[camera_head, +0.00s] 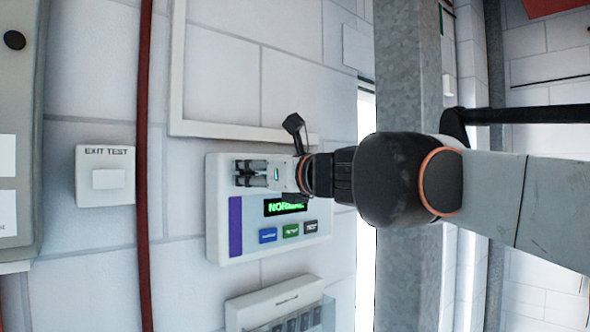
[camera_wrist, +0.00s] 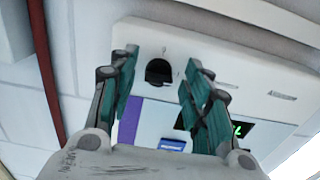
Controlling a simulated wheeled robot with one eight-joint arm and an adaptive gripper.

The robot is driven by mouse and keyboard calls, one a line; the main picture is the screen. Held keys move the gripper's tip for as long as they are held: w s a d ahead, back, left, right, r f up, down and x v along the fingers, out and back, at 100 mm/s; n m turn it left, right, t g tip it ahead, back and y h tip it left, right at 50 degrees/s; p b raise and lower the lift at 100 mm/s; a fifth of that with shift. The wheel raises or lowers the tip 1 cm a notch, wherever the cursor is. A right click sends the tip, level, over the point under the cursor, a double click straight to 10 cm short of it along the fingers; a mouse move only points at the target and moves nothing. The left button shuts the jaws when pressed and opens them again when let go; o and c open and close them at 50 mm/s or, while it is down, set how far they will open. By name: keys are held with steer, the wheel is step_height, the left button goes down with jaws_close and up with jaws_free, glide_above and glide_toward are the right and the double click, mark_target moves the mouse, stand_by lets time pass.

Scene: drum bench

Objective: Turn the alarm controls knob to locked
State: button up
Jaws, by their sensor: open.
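The white alarm panel (camera_head: 217,217) is on the block wall in the head view; its upper part also shows in the wrist view (camera_wrist: 235,75). The black knob (camera_wrist: 159,72) shows near the panel's upper left in the wrist view; my gripper hides it in the head view. My gripper (camera_head: 238,173) reaches in from the right. Its teal-sided fingers (camera_wrist: 160,62) are open, one on each side of the knob in the wrist view, with visible gaps. I cannot tell how far the fingertips stand off the panel. The knob's marked positions are not readable.
The panel has a green-lit display (camera_head: 286,207), partly covered by my gripper, and blue, green and dark buttons (camera_head: 290,230). A red pipe (camera_head: 143,240) and an EXIT TEST box (camera_head: 105,176) are to the left. Another box (camera_head: 275,303) is below; a grey post (camera_head: 405,90) stands right.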

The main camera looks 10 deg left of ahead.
steer(key=shift+w+a, duration=0.15)
steer(key=shift+a, duration=0.1)
steer(key=c, duration=1)
steer(key=shift+c, duration=0.2)
